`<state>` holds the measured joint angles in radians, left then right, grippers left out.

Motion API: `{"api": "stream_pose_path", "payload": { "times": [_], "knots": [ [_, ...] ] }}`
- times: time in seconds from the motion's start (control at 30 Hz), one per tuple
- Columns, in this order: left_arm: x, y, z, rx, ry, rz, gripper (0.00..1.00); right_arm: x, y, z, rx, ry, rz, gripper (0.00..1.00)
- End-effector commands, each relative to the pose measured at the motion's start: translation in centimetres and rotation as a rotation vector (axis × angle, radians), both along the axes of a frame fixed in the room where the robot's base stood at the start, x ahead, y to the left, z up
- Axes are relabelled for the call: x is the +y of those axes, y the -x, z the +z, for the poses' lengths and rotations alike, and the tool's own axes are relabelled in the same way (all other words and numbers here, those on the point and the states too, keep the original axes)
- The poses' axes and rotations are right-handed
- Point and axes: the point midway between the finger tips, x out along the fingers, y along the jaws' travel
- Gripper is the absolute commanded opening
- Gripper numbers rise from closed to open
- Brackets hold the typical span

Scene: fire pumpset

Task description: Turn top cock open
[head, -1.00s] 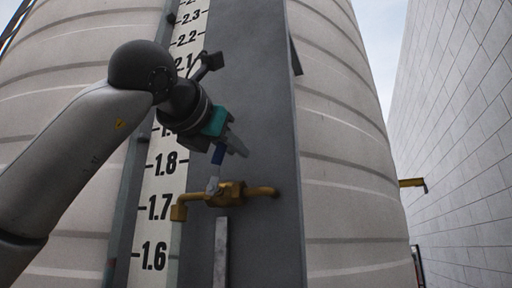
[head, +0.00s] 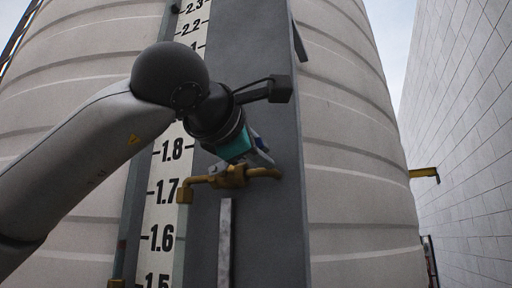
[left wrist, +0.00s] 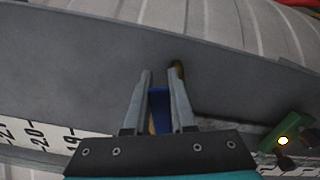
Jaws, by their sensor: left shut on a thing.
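The top cock (head: 234,176) is a brass valve with a short pipe on the grey panel, beside the white level scale near the 1.7 mark. Its blue lever handle (left wrist: 158,97) lies between the fingers of my left gripper (left wrist: 162,80) in the left wrist view. In the head view, my left gripper (head: 263,158) is just above and right of the valve body, shut on the handle. The gripper body and wrist hide most of the handle there; only a bit of blue shows. My right gripper is in neither view.
The scale (head: 163,210) and grey panel (head: 275,225) stand against a large ribbed pale tank (head: 355,190). A grey strip (head: 225,245) runs below the cock. A green part with a bright spot (left wrist: 288,135) shows at right in the wrist view. A brick wall (head: 465,130) stands far right.

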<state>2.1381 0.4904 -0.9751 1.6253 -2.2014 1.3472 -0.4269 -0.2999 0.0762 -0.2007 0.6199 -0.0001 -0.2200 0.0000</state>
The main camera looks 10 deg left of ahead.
Motion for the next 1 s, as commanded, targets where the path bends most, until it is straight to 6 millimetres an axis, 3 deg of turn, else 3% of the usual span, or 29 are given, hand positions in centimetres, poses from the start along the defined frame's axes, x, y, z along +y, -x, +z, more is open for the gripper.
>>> {"api": "stream_pose_path", "payload": {
  "times": [0.4, 1.0],
  "knots": [
    [-0.4, 0.2, -2.1, -0.082, -0.248, 0.0, 0.0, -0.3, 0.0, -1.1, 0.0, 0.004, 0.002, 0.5],
    [-0.4, 0.1, -2.7, -0.1, -0.316, -0.001, 0.0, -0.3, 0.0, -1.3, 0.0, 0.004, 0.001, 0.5]
  ]
}}
